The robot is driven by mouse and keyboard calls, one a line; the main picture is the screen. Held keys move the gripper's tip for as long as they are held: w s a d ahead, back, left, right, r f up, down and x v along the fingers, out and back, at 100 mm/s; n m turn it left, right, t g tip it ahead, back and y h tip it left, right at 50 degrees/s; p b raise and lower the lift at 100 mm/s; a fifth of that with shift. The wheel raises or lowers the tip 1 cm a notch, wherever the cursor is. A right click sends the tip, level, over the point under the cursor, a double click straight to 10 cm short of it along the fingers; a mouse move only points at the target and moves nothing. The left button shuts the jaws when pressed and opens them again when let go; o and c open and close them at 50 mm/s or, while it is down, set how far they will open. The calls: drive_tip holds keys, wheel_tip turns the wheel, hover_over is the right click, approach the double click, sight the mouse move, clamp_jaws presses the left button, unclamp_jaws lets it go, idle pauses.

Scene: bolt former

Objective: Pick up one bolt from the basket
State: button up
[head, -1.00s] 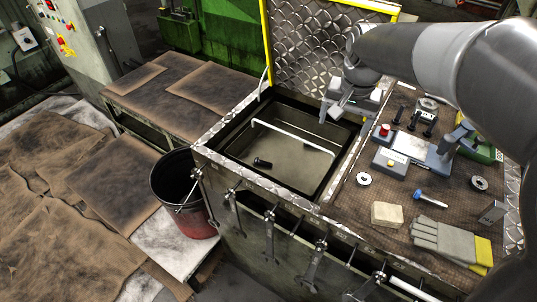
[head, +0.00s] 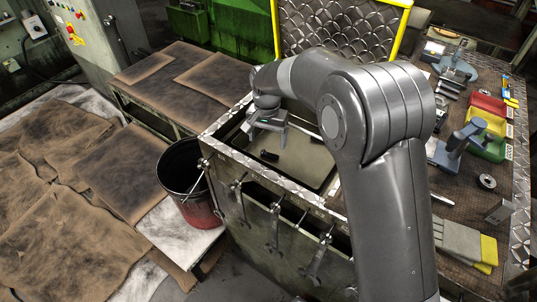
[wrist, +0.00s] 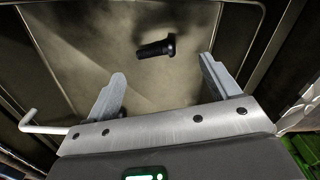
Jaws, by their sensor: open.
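One dark bolt (head: 269,155) lies on the floor of the basket (head: 305,168), a dark-rimmed bin with a pale wire handle set into the bench. My gripper (head: 262,130) is above the basket's left part, apart from the bolt. In the wrist view the bolt (wrist: 157,48) lies on its side, head to the right, beyond my open fingertips (wrist: 162,70) and sideways within the gap between them. The jaws are empty. My arm hides part of the basket's right side.
A dark red bucket (head: 187,178) stands left of the bench. Wrenches (head: 276,222) hang on its front. Coloured bins (head: 487,125), gloves (head: 455,242) and tools crowd the right side. The raised textured lid (head: 340,40) with yellow edges stands behind the basket.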

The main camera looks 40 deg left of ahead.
sight(270, 154)
drive_tip(key=shift+w+d+f, duration=0.15)
drive_tip(key=shift+d+f, duration=0.05)
drive_tip(key=shift+f, duration=1.4)
drive_tip(key=shift+w+d+f, duration=0.1)
drive_tip(key=shift+d+f, duration=0.05)
drive_tip(key=shift+f, duration=1.4)
drive_tip(key=shift+c, duration=0.2)
drive_tip(key=c, duration=1.1)
